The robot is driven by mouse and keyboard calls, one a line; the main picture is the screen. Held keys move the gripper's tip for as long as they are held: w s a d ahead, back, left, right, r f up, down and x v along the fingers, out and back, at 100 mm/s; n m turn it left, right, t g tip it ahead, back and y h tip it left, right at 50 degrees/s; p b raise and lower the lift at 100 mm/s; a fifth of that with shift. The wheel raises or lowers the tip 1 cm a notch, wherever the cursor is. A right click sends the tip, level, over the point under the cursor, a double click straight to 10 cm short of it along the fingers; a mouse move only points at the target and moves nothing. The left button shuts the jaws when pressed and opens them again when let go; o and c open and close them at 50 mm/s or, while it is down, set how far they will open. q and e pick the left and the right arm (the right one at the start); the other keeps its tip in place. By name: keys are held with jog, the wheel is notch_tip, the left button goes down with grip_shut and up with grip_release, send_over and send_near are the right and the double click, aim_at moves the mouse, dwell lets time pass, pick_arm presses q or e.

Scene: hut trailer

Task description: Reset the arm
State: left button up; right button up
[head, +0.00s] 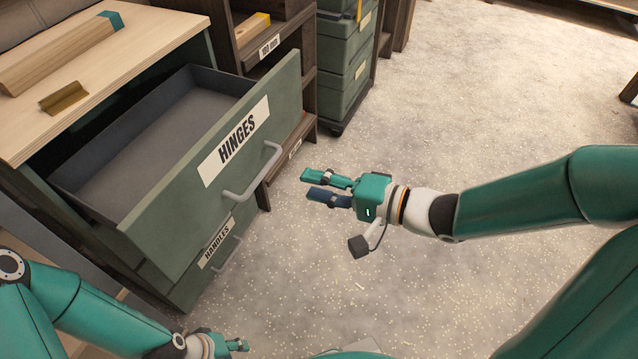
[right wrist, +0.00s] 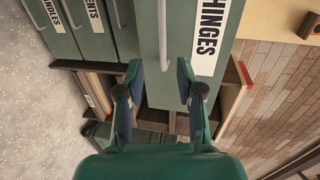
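My right gripper (head: 313,183) is in front of the HINGES drawer (head: 180,215), to the right of its handle (head: 252,180) and apart from it. Its two fingers are spread with nothing between them; the right wrist view shows the same gap (right wrist: 158,82). My right arm comes in from the right edge. My left gripper (head: 243,345) is low at the bottom edge, in front of the cabinet. Its fingers are small and partly cut off, so its opening is unclear. The HINGES drawer is pulled out, and its visible inside is bare.
The HANDLES drawer (head: 205,262) below is shut. A wooden worktop (head: 110,75) above holds a long wooden piece (head: 60,52) and a small brass-coloured piece (head: 64,98). Shelves and green stacked boxes (head: 345,70) stand behind. The speckled floor to the right is clear.

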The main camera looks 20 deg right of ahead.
dwell(0.3)
jog(key=s+a+f+m+g+h, duration=0.1)
jog(key=a+f+m+g+h, duration=0.25)
jog(key=f, duration=1.65)
jog(key=s+d+f+n+g+h, duration=0.35)
jog(key=s+f+n+g, duration=0.35)
jog(key=s+f+n, duration=0.6)
notch_tip(320, 180, up, 24)
jog(key=a+m+p, duration=0.1)
jog(key=m+p, duration=0.1)
jog(key=p, duration=2.4)
jog(key=shift+w+r+p, duration=0.25)
jog(key=shift+w+p, duration=0.05)
jog(key=shift+w, duration=0.1)
